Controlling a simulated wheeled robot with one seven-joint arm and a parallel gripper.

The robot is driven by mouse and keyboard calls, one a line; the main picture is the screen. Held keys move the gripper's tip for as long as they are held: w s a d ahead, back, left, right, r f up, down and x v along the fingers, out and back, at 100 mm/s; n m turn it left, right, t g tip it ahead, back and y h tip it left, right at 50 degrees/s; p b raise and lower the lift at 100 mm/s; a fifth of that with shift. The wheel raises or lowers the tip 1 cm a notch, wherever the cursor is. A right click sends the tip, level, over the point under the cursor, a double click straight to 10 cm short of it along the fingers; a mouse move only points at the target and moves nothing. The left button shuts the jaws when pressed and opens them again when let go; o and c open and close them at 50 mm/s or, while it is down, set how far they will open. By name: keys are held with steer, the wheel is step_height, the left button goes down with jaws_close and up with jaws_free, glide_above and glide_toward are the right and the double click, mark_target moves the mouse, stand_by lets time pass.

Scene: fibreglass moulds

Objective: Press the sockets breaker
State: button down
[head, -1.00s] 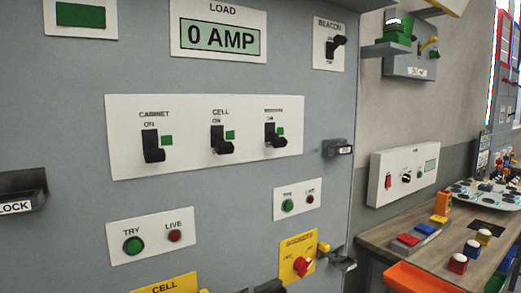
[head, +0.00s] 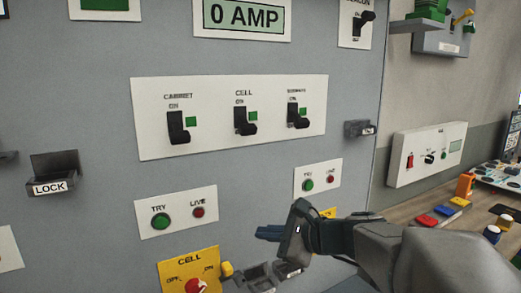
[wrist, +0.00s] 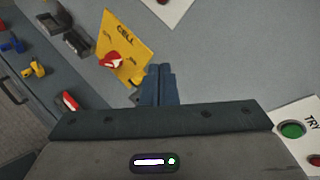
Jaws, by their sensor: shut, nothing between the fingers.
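The sockets breaker (head: 298,117) is the rightmost of three black levers on a white plate (head: 225,142) in the head view; its label is blurred. Its lever points down and a green square sits beside it. The cabinet breaker (head: 178,128) and cell breaker (head: 244,121) look the same. My gripper (head: 262,233) is shut and empty, below and left of the sockets breaker and apart from it. In the wrist view, its closed fingers (wrist: 158,86) show beside the yellow CELL plate (wrist: 126,46); the breakers are out of that view.
A white plate with a green TRY button (head: 161,222) and red LIVE lamp is left of my gripper. The CELL plate with its red knob (head: 196,286) is below. My arm mostly hides the sockets plate (head: 328,213). A LOCK holder (head: 55,186) juts out at left.

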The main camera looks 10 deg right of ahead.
steer(key=w+d+r+m+t+h, duration=0.1)
steer(key=w+d+r+m+t, duration=0.35)
steer(key=d+r+m, duration=0.2)
steer(key=m+t+h+p, duration=0.1)
steer(key=m+t+h, duration=0.2)
steer(key=m+t, duration=0.25)
glide_toward(292, 138)
steer(key=s+d+g, duration=0.1)
steer(key=s, duration=0.3)
steer(key=shift+w+d+f, duration=0.1)
steer(key=shift+w+f, duration=0.1)
steer(key=shift+f, duration=0.1)
steer(key=shift+w, duration=0.1)
steer(key=p+x, duration=0.3)
steer(key=x, duration=0.6)
steer(key=shift+r+p, duration=0.1)
steer(key=shift+p, duration=0.25)
steer(key=shift+w+a+r+p, duration=0.25)
steer(key=shift+w+r+p, duration=0.1)
steer(key=shift+w, duration=0.15)
steer(key=shift+s+d+r+p, duration=0.25)
steer(key=shift+s+r+p, duration=0.3)
steer(key=shift+s+r, duration=0.45)
steer(key=shift+r, duration=0.3)
steer(key=shift+s, duration=0.1)
